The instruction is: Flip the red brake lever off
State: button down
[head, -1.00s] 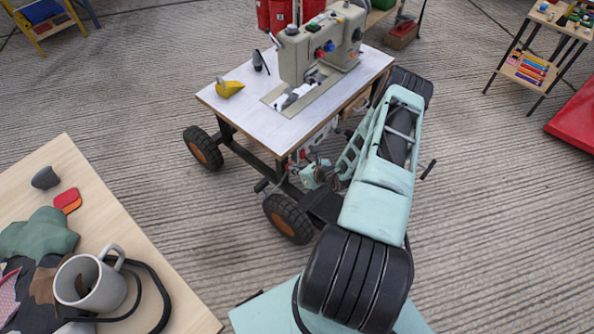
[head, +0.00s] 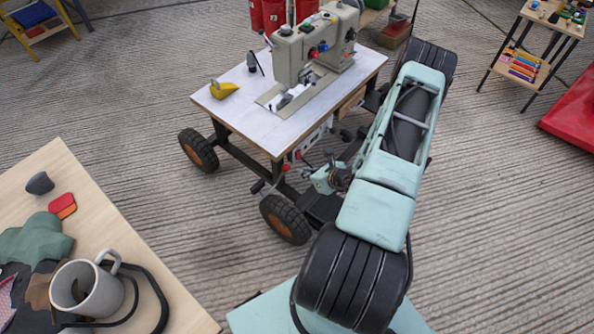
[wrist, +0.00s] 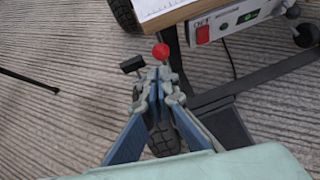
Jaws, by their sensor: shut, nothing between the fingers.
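The brake lever's red ball knob (wrist: 161,51) shows in the wrist view, just beyond the fingertips of my gripper (wrist: 158,92). A small red knob (head: 286,167) shows in the head view by the near frame of the sewing cart, and looks like the same one. My gripper is shut and empty, beside the cart's lower frame; it also shows in the head view (head: 324,180). The fingers hide the lever's shaft, and I cannot tell whether they touch it.
A black handle (wrist: 132,64) stands left of the knob. A control box (wrist: 232,20) with a red switch hangs under the white-topped sewing table (head: 255,125). A cart wheel (head: 285,219) is close by. A wooden table (head: 165,270) with a mug (head: 88,288) is at left.

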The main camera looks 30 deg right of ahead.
jog(key=v, duration=0.2)
jog(key=shift+s+r, duration=0.2)
dwell(0.4)
